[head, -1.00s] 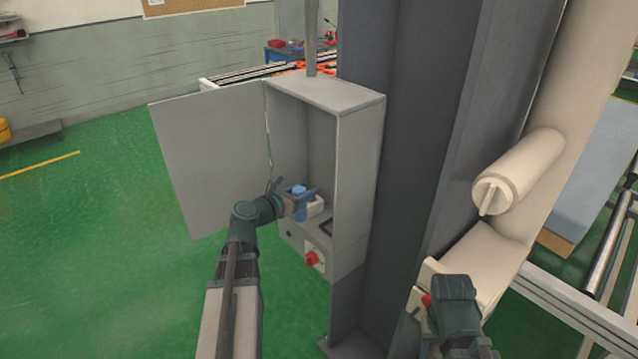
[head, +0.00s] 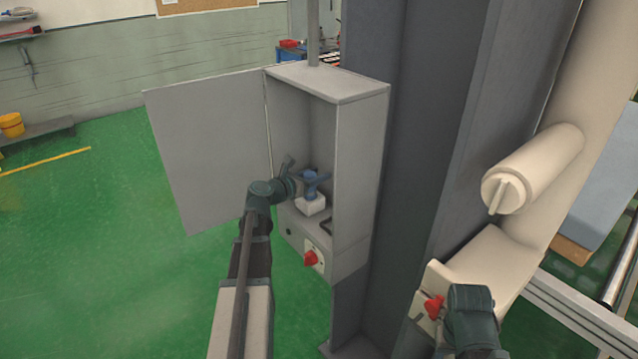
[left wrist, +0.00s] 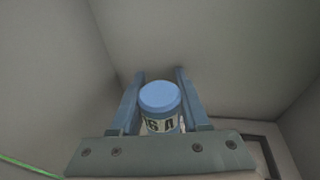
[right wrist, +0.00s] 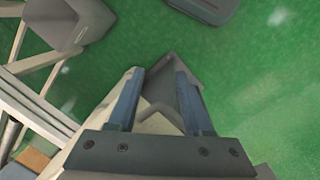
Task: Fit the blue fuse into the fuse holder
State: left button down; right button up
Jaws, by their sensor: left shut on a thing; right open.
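The blue fuse (head: 311,188), with a round blue cap and a printed label, is held in my left gripper (head: 307,178) inside the open grey cabinet. In the left wrist view the fuse (left wrist: 160,97) stands between the two fingers. The fuse holder (head: 311,205) is a small white block on the cabinet's ledge, directly below the fuse. I cannot tell whether the fuse touches it or is in it. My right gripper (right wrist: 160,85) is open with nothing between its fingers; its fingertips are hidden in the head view.
The cabinet (head: 360,150) has its door (head: 208,155) swung open to the left. A red rotary switch (head: 310,258) is on its lower front. A dark grey column (head: 425,130) stands right of it. A cream cylinder (head: 540,165) is further right. Green floor is clear at left.

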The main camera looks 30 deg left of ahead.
pick_arm(q)
jog(key=shift+f, duration=0.2)
jog(key=shift+f, duration=0.2)
jog(key=c, duration=0.7)
grip_release()
jog(key=shift+r, duration=0.15)
jog(key=shift+s+r, duration=0.15)
jog(key=p+v, duration=0.2)
jog(key=v, duration=0.9)
jog(key=shift+s+a+r+p, duration=0.1)
jog(key=shift+s+a+p, duration=0.1)
jog(key=shift+s+p, duration=0.15)
